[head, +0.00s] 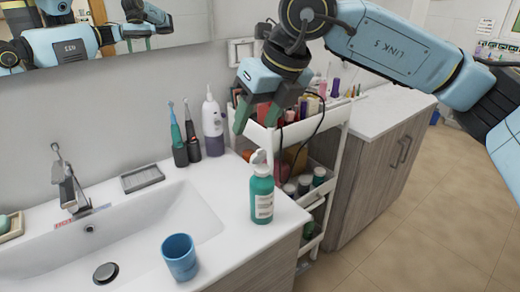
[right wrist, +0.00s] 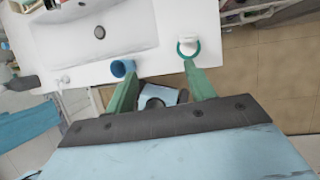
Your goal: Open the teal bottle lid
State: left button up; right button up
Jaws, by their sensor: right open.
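The teal bottle (head: 262,200) stands upright on the white counter near its right front corner, with a white label. Its white lid (head: 258,157) sits on top and looks tilted; I cannot tell for sure how far open it is. In the right wrist view the lid (right wrist: 187,43) shows from above beside a teal ring of the bottle (right wrist: 197,52). My right gripper (head: 256,117) is open and empty, above the bottle and apart from it. Its fingers also show in the right wrist view (right wrist: 160,78), with the bottle beyond the right fingertip.
A blue cup (head: 180,257) stands left of the bottle by the sink (head: 135,225). Two electric toothbrushes (head: 179,145) and a white-purple bottle (head: 212,125) stand at the back. A white cart (head: 338,135) full of cosmetics is behind the counter's right end.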

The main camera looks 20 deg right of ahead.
aim_at(260, 150)
jog(key=shift+m+h, duration=0.4)
jog(key=shift+h, duration=0.5)
jog(key=w+f, duration=0.2)
jog(key=f, duration=0.1)
jog(key=w+d+f, duration=0.1)
jog(key=w+f, duration=0.1)
jog(key=f, duration=0.2)
jog(key=w+d+f, duration=0.1)
jog(key=f, duration=0.2)
jog(key=shift+w+f, duration=0.35)
jog(key=shift+w, duration=0.05)
jog(key=c, duration=1)
